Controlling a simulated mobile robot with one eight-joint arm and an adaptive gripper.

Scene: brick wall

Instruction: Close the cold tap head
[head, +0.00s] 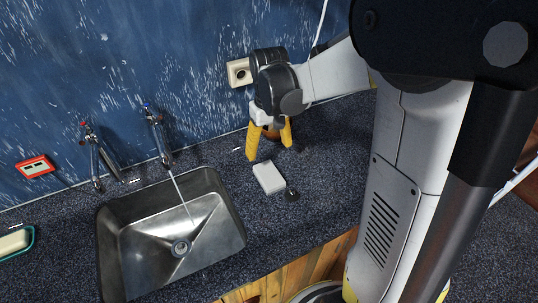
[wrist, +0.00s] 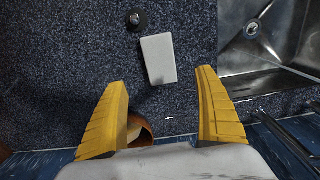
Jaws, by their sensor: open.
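The cold tap (head: 155,128), with a blue mark on its head (head: 147,108), stands at the back wall behind the sink. A thin stream of water (head: 180,192) runs from its spout into the sink (head: 125,262). The hot tap (head: 95,152), with a red mark, stands to its left. My gripper (head: 268,152) is open, its yellow fingers pointing down over the counter to the right of the cold tap, apart from it. In the wrist view my gripper (wrist: 163,78) holds nothing, and metal tap parts (wrist: 290,138) show at the lower right; the tap head is not clear there.
A white block (head: 269,177) and a small dark round object (head: 292,195) lie on the counter (head: 325,190) near my gripper. A brown round item (wrist: 146,138) sits behind the fingers by the wall. A wall socket (head: 238,73) and a green-edged soap dish (head: 15,243) also show.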

